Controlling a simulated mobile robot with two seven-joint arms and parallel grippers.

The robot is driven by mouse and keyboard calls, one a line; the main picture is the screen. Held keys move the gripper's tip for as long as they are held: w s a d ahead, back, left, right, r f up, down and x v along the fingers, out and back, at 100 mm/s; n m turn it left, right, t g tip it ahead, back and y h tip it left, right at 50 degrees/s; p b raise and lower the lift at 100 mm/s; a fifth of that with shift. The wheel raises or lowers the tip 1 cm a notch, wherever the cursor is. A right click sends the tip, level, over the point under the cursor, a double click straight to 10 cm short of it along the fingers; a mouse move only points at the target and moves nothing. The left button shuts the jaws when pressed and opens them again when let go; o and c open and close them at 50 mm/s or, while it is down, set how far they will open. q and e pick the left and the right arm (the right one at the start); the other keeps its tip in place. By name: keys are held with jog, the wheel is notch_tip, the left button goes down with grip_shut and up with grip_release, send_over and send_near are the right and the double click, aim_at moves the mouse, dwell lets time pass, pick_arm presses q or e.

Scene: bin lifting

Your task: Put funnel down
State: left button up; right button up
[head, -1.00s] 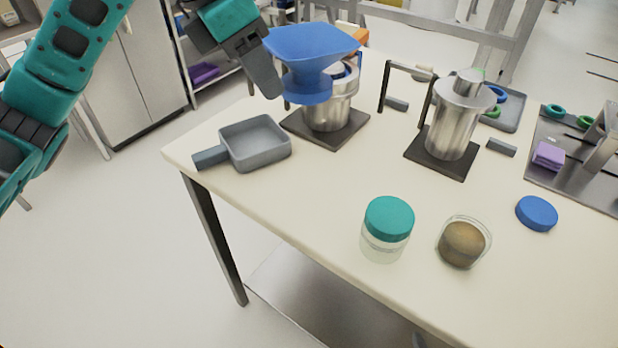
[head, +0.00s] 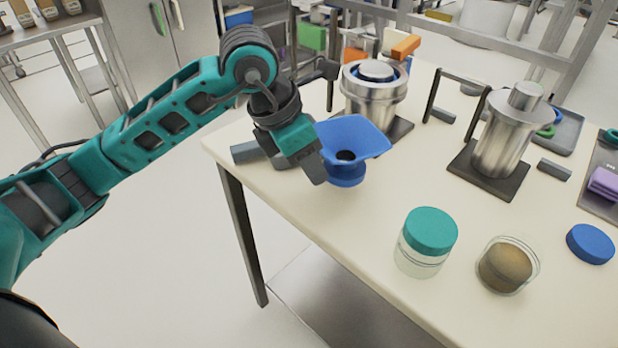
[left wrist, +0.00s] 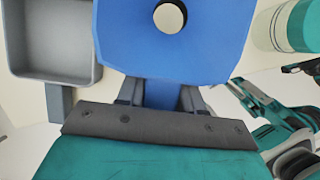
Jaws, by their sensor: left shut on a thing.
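The blue funnel (head: 352,143) is held upright, wide mouth up, over the near left part of the table (head: 380,205). My left gripper (head: 322,165) is shut on its side. In the left wrist view the funnel (left wrist: 215,35) fills the upper middle with its round hole showing, and the gripper fingers (left wrist: 160,98) close on the blue part below it. I cannot tell whether the funnel's base touches the table.
A grey scoop (left wrist: 50,45) lies beside the funnel, mostly hidden by my arm in the head view. A metal vessel (head: 372,95) stands behind, another (head: 505,135) to the right. A teal-lidded jar (head: 428,240), a glass dish (head: 507,265) and a blue lid (head: 590,243) stand at the front.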

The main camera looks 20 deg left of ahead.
pick_arm(q)
notch_tip(320, 180, down, 3)
jog(key=shift+s, duration=0.1)
jog(key=shift+f, duration=0.4)
jog(key=shift+f+b, duration=0.15)
jog(key=shift+b, duration=0.25)
jog(key=o, duration=1)
